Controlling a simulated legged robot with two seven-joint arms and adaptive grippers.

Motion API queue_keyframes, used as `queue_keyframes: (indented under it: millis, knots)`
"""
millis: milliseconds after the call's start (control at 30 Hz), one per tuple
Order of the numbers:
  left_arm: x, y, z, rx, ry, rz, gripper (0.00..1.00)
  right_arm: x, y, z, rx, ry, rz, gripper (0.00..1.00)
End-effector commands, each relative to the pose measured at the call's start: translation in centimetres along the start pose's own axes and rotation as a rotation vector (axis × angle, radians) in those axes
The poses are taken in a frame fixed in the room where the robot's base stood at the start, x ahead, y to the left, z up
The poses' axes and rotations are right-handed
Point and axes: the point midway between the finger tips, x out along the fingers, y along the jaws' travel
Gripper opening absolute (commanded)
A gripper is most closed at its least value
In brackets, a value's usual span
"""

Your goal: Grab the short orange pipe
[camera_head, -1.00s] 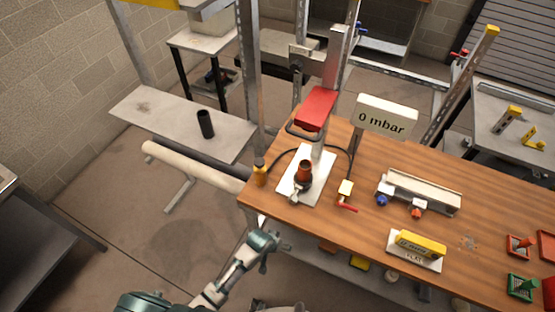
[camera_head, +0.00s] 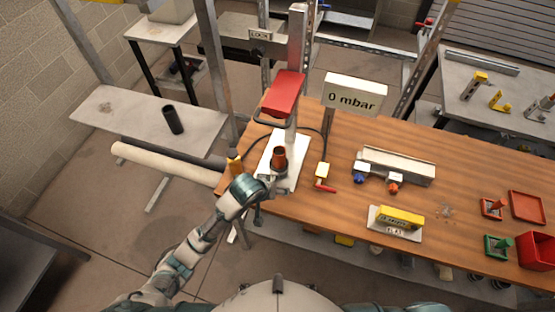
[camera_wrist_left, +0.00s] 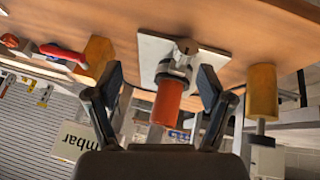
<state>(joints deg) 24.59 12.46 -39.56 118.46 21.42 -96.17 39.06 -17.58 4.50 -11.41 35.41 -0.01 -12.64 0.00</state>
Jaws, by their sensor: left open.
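The short orange pipe (camera_head: 279,156) stands upright in a grey clamp on a white base plate (camera_head: 296,162) near the wooden table's left end. In the left wrist view the orange pipe (camera_wrist_left: 166,103) shows between the two open fingers, with its grey clamp behind it. My left gripper (camera_wrist_left: 162,92) is open and empty, and neither finger visibly touches the pipe. In the head view my left gripper (camera_head: 268,180) is at the table edge, just in front of the pipe, its fingers partly hidden by my wrist. My right gripper is not in view.
A yellow cylinder (camera_head: 235,164) is close on the left, and a yellow valve with a red lever (camera_head: 323,175) is on the right. A "0 mbar" sign (camera_head: 354,95) stands behind.

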Motion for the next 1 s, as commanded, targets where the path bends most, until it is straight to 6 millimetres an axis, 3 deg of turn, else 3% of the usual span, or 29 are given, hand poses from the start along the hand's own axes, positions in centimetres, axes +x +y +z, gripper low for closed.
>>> queue_keyframes:
  millis: [167,300,500,667,1000]
  knots:
    - [-3.4,2.0,-4.7,0.027,0.030,-0.068,0.80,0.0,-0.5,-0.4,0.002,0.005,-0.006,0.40]
    - [-6.2,2.4,-7.7,0.022,0.054,-0.167,0.80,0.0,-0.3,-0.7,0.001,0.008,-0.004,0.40]
    - [-8.2,1.9,-9.5,-0.001,0.078,-0.249,0.80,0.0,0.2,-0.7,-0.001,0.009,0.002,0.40]
    - [-6.4,1.3,-9.8,-0.006,0.077,-0.259,0.80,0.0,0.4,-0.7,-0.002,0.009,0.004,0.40]
    - [1.1,-0.5,-10.4,-0.003,0.078,-0.257,0.80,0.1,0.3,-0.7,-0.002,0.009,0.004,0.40]
